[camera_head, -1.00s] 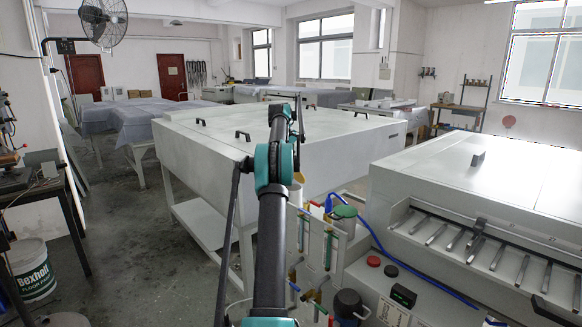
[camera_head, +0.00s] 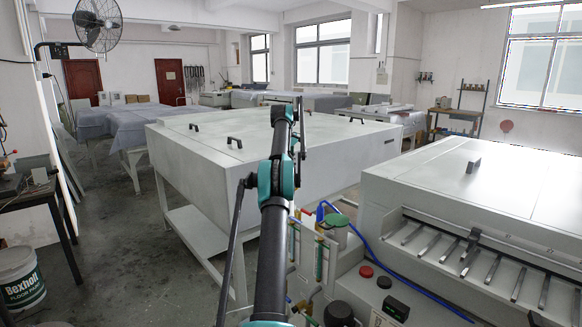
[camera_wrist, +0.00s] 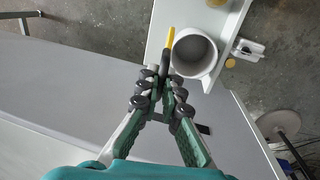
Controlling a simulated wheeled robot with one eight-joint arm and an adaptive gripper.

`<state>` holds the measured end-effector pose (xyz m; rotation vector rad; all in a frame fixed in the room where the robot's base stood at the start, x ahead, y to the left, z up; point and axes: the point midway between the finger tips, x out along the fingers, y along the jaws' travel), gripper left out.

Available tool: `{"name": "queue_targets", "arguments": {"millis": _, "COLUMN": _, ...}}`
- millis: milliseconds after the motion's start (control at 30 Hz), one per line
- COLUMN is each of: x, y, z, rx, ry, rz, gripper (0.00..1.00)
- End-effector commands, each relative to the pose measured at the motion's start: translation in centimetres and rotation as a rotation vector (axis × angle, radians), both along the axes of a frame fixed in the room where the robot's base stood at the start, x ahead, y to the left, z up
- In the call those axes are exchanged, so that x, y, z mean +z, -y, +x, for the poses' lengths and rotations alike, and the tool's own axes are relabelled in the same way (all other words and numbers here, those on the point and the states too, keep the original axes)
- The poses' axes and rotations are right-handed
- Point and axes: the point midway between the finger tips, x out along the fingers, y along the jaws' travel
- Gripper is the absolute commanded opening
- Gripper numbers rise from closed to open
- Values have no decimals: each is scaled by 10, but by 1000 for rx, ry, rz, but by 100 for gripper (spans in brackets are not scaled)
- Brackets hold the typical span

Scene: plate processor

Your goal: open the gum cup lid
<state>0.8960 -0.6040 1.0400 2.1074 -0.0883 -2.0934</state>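A white cup (camera_wrist: 194,54) with a grey inside or top shows in the wrist view, on a narrow white ledge (camera_wrist: 158,35) just beyond my fingertips. I cannot tell whether its lid is on. A round green lid-like disc (camera_head: 336,220) shows in the head view right of my arm; I cannot tell whether it belongs to the cup. My gripper (camera_wrist: 163,82) has its fingers close together, left of the cup and apart from it. A dark piece with a yellow end (camera_wrist: 170,38) lines up with the finger gap; whether it is held is unclear. In the head view my arm hides the gripper.
A large white cabinet (camera_head: 215,165) with black handles stands ahead. The plate processor (camera_head: 480,185) with a row of metal bars is on the right. A blue hose (camera_head: 365,245) and valve tubes (camera_head: 320,258) lie between.

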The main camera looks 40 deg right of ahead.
Motion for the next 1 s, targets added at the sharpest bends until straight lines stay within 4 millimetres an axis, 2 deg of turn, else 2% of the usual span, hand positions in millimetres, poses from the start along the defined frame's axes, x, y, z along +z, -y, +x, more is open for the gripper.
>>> {"name": "queue_targets", "arguments": {"millis": 367, "x": -1, "y": 0, "z": 1, "rx": 0, "ry": 1, "rz": -1, "gripper": 0}}
{"name": "queue_targets", "arguments": {"millis": 500, "x": -1, "y": 0, "z": 0, "rx": 0, "ry": 1, "rz": 0, "gripper": 19}}
{"name": "queue_targets", "arguments": {"millis": 600, "x": 0, "y": 0, "z": 0, "rx": 0, "ry": 0, "rz": 0, "gripper": 28}}
{"name": "queue_targets", "arguments": {"millis": 1000, "x": -1, "y": 0, "z": 0, "rx": 0, "ry": 0, "rz": 0, "gripper": 28}}
